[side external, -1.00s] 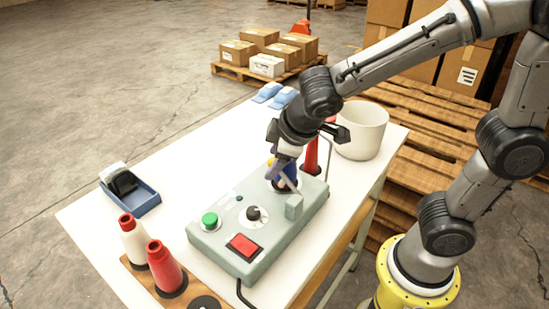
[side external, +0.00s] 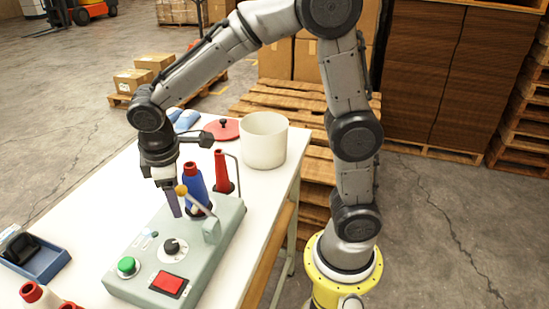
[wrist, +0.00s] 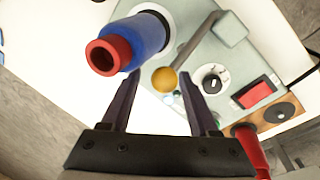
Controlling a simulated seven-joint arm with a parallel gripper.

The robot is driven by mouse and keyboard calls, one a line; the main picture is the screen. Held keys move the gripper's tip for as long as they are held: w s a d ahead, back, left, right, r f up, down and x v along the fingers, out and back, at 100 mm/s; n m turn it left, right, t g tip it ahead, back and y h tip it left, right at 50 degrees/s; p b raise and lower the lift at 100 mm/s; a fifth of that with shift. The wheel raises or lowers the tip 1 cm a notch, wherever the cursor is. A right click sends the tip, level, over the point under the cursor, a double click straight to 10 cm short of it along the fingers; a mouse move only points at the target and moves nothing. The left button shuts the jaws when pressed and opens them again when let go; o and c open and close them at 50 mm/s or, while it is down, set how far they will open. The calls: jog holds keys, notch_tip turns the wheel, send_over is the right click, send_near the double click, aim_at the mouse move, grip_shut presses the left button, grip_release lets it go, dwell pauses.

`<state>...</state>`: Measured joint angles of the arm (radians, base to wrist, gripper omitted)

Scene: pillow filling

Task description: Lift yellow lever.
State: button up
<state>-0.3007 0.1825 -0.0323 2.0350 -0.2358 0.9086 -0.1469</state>
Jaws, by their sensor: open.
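The yellow lever is a thin grey bar with a yellow ball knob (side external: 181,190) at its end, rising at a slant from the grey-green control box (side external: 207,254). In the wrist view the knob (wrist: 165,79) appears between my two fingertips, with space to each side. My gripper (side external: 174,206) is open, empty and pointing down over the box's far left side. One finger shows beside the knob in the side view. I cannot tell whether the fingertips are level with the knob or above it.
A blue spool with a red top (side external: 195,186) stands right behind the lever, close to my gripper. A red spool (side external: 221,172) and a white bucket (side external: 263,140) are behind it. The box carries a green button (side external: 126,266), black dial (side external: 171,247) and red switch (side external: 167,283).

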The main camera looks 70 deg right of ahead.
jog(key=s+r, duration=0.3)
jog(key=r, duration=1.3)
jog(key=s+d+m+t, duration=0.2)
jog(key=s+d+m, duration=0.1)
jog(key=s+d, duration=0.4)
jog(key=s+f+m+t+y, duration=0.1)
jog(key=s+f+m+t, duration=0.1)
jog(key=s+f, duration=0.5)
jog(key=shift+s+f+m+y, duration=0.25)
jog(key=shift+s+m, duration=0.35)
jog(key=shift+s, duration=0.5)
jog(key=shift+c, duration=0.2)
